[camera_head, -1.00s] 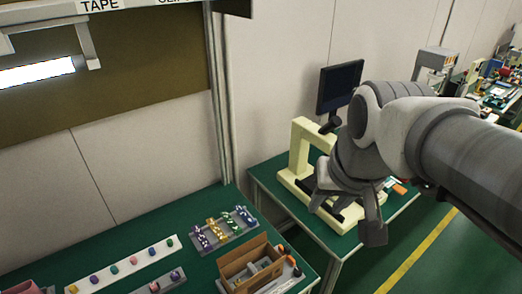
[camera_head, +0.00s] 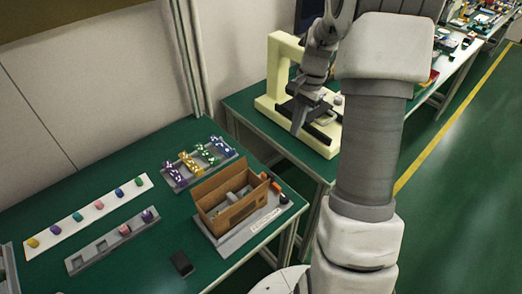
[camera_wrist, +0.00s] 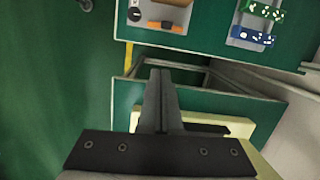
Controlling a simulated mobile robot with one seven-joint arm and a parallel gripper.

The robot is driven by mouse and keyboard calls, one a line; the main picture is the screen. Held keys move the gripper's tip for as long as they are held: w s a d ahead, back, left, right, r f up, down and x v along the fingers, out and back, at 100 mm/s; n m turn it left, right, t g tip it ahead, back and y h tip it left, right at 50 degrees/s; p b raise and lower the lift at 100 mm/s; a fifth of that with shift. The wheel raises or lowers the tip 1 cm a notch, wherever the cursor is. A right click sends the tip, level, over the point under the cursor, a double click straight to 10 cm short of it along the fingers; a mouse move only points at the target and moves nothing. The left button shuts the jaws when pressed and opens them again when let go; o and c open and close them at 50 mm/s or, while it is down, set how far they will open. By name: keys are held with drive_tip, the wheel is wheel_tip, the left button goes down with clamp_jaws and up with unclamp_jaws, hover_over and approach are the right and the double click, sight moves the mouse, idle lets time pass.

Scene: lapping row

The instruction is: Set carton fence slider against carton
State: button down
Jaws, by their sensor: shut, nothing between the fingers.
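The carton (camera_head: 233,203) is an open brown cardboard box on a grey base plate (camera_head: 265,224) on the near green bench, with grey pieces inside. An orange piece (camera_head: 276,187) and a dark knob (camera_head: 283,199) sit at its right end; which part is the fence slider is not clear. In the wrist view an orange bar (camera_wrist: 166,26) and a dark knob (camera_wrist: 134,14) show at the top. My gripper (camera_head: 297,130) is shut and empty, apart from the carton to its upper right, in front of the cream machine; its closed fingers (camera_wrist: 160,75) show in the wrist view.
The cream press-like machine (camera_head: 272,75) stands on the second bench, beyond a gap. A rack of coloured pieces (camera_head: 198,163) lies behind the carton. A white strip (camera_head: 90,218), a grey tray (camera_head: 113,240) and a black block (camera_head: 181,263) lie to the left.

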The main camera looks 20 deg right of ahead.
sight(268, 174)
drive_tip(key=shift+m, duration=0.4)
drive_tip(key=a+f, duration=0.1)
drive_tip(key=f, duration=0.3)
drive_tip(key=a+f+b, duration=0.1)
drive_tip(key=a+f, duration=0.1)
drive_tip(key=f, duration=0.3)
drive_tip(key=a+f+b, duration=0.1)
drive_tip(key=f, duration=0.3)
drive_tip(key=shift+s+a+f, duration=0.15)
drive_tip(key=shift+s+f, duration=0.2)
drive_tip(key=shift+s, duration=0.05)
drive_tip(key=shift+s+a, duration=0.15)
drive_tip(key=shift+a, duration=0.2)
drive_tip(key=shift+a, duration=0.1)
drive_tip(key=a, duration=0.1)
drive_tip(key=s+a, duration=0.1)
drive_tip(key=a, duration=0.2)
drive_tip(key=shift+s, duration=0.3)
